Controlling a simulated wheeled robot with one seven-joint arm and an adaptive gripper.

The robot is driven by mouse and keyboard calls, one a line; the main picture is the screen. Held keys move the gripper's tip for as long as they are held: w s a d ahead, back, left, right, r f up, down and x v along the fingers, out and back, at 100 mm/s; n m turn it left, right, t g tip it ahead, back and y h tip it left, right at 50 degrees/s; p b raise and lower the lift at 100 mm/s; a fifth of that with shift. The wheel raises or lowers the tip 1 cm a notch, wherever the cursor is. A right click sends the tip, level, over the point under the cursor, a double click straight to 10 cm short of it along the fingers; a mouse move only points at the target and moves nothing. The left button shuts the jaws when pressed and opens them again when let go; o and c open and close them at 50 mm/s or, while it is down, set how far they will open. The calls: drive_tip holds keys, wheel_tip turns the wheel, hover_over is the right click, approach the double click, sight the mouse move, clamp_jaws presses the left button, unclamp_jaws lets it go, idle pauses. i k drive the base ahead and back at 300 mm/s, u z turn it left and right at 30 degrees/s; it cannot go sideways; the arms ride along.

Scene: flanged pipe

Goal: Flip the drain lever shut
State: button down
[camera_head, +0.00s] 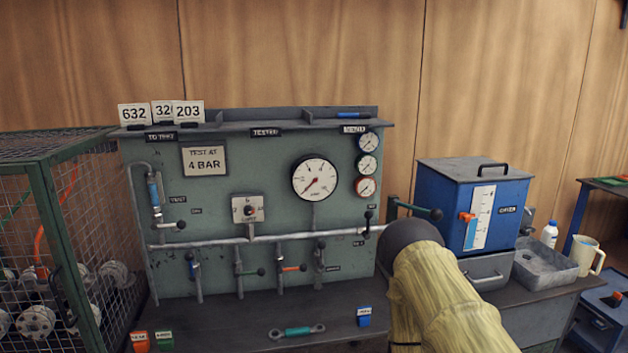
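A grey-green test panel (225,225) fills the middle of the view with a horizontal pipe (290,236) across it. Another upright dark lever (368,222) is at the pipe's right end. The small labels are too blurred to tell which lever is the drain. My arm, in a yellow covering, rises at the lower right; my gripper does not show.
A large round gauge (315,180) and several small ones are on the panel. A wire cage (62,230) stands left; a blue tank (450,197) with a green lever (425,211) stands right. A green-handled wrench (297,332) lies on the bench (235,330).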

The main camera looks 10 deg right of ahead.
sight(321, 245)
drive_tip(key=k, duration=0.65)
drive_tip(key=u, duration=0.55)
drive_tip(key=i, duration=1.35)
